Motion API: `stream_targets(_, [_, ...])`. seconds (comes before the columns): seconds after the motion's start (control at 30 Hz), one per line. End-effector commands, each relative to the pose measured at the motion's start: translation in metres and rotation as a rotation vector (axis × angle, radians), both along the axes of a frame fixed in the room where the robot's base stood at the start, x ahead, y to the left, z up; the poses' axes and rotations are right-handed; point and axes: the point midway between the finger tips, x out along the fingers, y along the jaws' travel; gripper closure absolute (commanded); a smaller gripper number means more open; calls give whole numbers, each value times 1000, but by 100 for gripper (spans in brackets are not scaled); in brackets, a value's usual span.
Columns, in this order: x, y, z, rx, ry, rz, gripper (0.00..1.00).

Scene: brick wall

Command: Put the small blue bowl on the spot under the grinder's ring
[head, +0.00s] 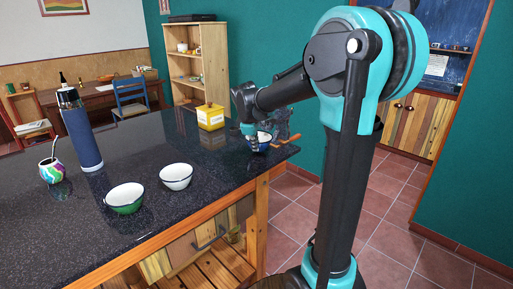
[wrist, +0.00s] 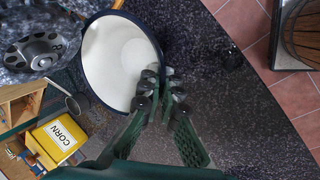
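The small blue bowl (wrist: 115,62) is white inside with a dark blue rim. In the wrist view my gripper (wrist: 163,92) has one fingertip inside it and one outside, close together across the rim. In the head view the bowl (head: 263,137) shows partly behind my gripper (head: 255,143) at the counter's far right end. The grinder (head: 282,124) is dark grey metal, right beside the bowl; its round end plate (wrist: 35,50) shows at the wrist view's left. The ring and the spot under it cannot be made out. Whether the bowl touches the counter is unclear.
A yellow corn box (head: 210,117) stands left of the grinder. On the dark counter (head: 100,225) are a white bowl (head: 176,177), a green bowl (head: 125,199), a blue flask (head: 80,130) and a colourful mate cup (head: 52,171). The counter's right edge is close to my gripper.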

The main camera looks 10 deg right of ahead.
Motion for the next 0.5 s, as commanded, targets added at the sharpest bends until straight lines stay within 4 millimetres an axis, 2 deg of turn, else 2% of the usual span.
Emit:
stream_targets(0.03, [9, -5, 0, 1, 0, -4, 100])
stream_targets(0.1, [15, -8, -5, 1, 1, -2, 100])
stream_targets(0.2, [14, -7, -15, 0, 0, 0, 100])
stream_targets(0.5, [13, -7, -17, 0, 0, 0, 100])
